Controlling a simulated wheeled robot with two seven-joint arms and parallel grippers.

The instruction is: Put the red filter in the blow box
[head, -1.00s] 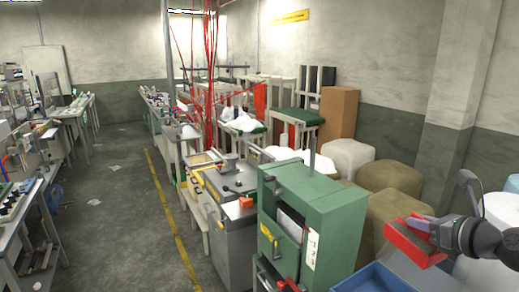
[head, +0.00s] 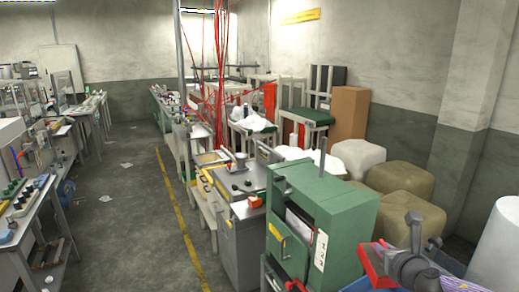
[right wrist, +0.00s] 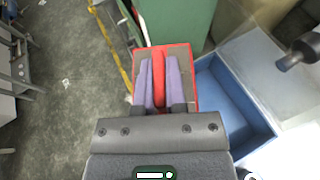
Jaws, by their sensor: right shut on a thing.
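The red filter (head: 372,268) is a flat red-framed piece at the lower right of the head view. My right gripper (head: 386,263) is shut on it and holds it above a blue open-topped box (head: 362,286), just right of the green cabinet. In the right wrist view the filter (right wrist: 159,62) sits between the two purple-grey fingers, with a grey face inside its red edges. There the blue box (right wrist: 262,118) lies below and right of the filter, and its visible inside looks empty. I cannot tell which container is the blow box. My left gripper is not in view.
The green cabinet (head: 345,205) stands close left of the filter, with a thin upright post on top. Covered brown bales (head: 400,200) stand behind.

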